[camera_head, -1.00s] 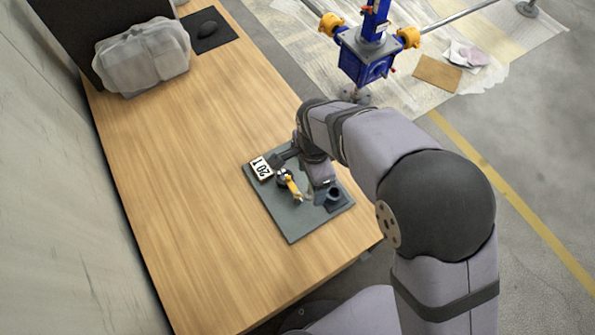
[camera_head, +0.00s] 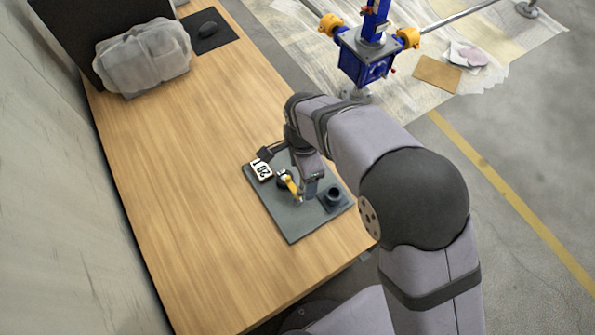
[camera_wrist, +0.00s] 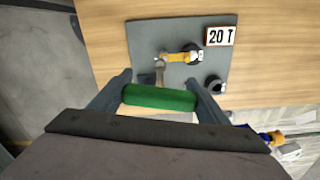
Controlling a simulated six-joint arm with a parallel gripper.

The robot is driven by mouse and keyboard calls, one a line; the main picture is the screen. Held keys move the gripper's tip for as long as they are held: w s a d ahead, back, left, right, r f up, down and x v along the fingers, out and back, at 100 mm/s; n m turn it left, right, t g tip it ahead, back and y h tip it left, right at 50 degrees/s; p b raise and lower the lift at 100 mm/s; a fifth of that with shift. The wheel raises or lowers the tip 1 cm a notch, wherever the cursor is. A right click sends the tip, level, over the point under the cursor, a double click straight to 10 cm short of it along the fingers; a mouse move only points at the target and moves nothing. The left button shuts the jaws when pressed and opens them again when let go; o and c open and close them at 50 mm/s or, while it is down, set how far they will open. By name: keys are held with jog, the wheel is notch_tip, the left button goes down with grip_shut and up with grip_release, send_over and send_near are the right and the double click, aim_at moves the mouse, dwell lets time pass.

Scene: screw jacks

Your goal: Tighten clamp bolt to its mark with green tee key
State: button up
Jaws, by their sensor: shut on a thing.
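My gripper (camera_wrist: 159,98) is shut on the green tee key (camera_wrist: 158,96), whose bar handle lies crosswise between the two fingers. The key's grey shank (camera_wrist: 160,73) points away from me toward the board. A yellow clamp part (camera_wrist: 176,57) with a dark round end sits on the grey board (camera_wrist: 145,40); it also shows in the head view (camera_head: 289,183). The shank's end appears close beside the yellow part; I cannot tell whether they touch. No separate bolt head or mark is clear. In the head view my gripper (camera_head: 311,190) is over the board, right of the yellow part.
Bare wooden tabletop (camera_head: 200,170) extends left. A wrapped bundle (camera_head: 143,57) is far off.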

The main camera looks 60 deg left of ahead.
jog(key=shift+s+a, duration=0.2)
jog(key=shift+a, duration=0.4)
jog(key=shift+f, duration=0.2)
jog(key=shift+f+b, duration=0.5)
jog(key=shift+f, duration=0.25)
jog(key=shift+r, duration=0.1)
notch_tip(320, 180, up, 7)
jog(key=p, duration=0.5)
